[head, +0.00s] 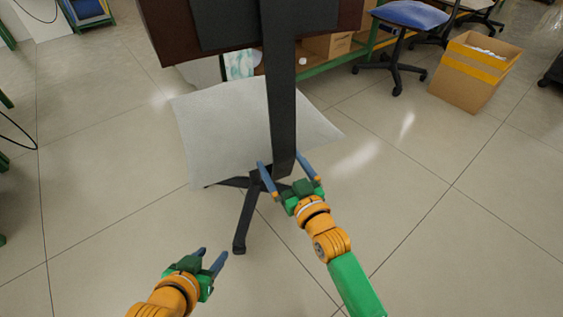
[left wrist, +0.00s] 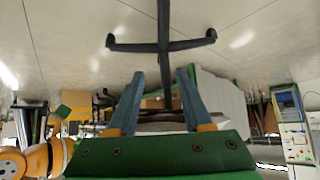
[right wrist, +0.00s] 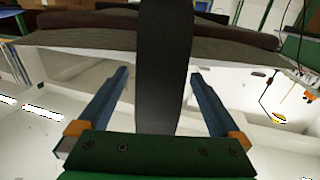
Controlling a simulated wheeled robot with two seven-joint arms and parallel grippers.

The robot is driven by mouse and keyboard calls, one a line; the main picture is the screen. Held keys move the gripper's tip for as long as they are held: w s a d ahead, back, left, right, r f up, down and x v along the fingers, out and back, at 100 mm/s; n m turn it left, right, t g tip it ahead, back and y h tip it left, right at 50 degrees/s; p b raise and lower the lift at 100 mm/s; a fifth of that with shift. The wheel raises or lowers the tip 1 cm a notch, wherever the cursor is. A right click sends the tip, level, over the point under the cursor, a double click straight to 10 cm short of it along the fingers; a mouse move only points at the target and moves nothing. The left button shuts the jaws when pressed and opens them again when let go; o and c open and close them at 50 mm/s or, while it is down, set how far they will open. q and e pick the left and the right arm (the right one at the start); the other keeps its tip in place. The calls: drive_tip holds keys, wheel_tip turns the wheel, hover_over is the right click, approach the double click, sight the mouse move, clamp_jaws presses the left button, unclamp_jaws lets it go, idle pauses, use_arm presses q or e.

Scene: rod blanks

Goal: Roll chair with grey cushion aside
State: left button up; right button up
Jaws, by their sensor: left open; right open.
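The chair shows its back side in the head view. It has a dark backrest (head: 225,30), a flat black back post (head: 283,100), a pale grey cushion (head: 215,125) and a black legged base (head: 243,220). My right gripper (head: 284,161) is open, with one finger on each side of the post's lower part. In the right wrist view the post (right wrist: 163,70) runs between the spread fingers, with gaps on both sides. My left gripper (head: 212,256) is open and empty, low and left of the base. The base (left wrist: 163,46) also shows in the left wrist view.
A cardboard box (head: 474,72) stands on the floor at the right. A blue-seated chair (head: 410,14) is beside a green-framed bench (head: 340,60) behind. The tiled floor is clear to the left and at the front right.

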drive_tip(key=p+v, duration=0.1)
drive_tip(key=v, duration=0.2)
drive_tip(key=shift+r, duration=0.1)
drive_tip(key=p+v, duration=0.1)
drive_tip(key=v, duration=0.2)
drive_tip(key=shift+s+d+p, duration=0.15)
drive_tip(key=shift+s+p, duration=0.15)
drive_tip(key=shift+s, duration=0.1)
use_arm(q)
drive_tip(key=s+a+f+g+y, duration=0.1)
drive_tip(key=s+a+f+g, duration=0.1)
drive_tip(key=s+f+g, duration=0.3)
drive_tip(key=s+f, duration=0.2)
drive_tip(key=s, duration=0.1)
drive_tip(key=shift+s+a+g, duration=0.15)
drive_tip(key=shift+g, duration=0.25)
drive_tip(key=shift+f, duration=0.1)
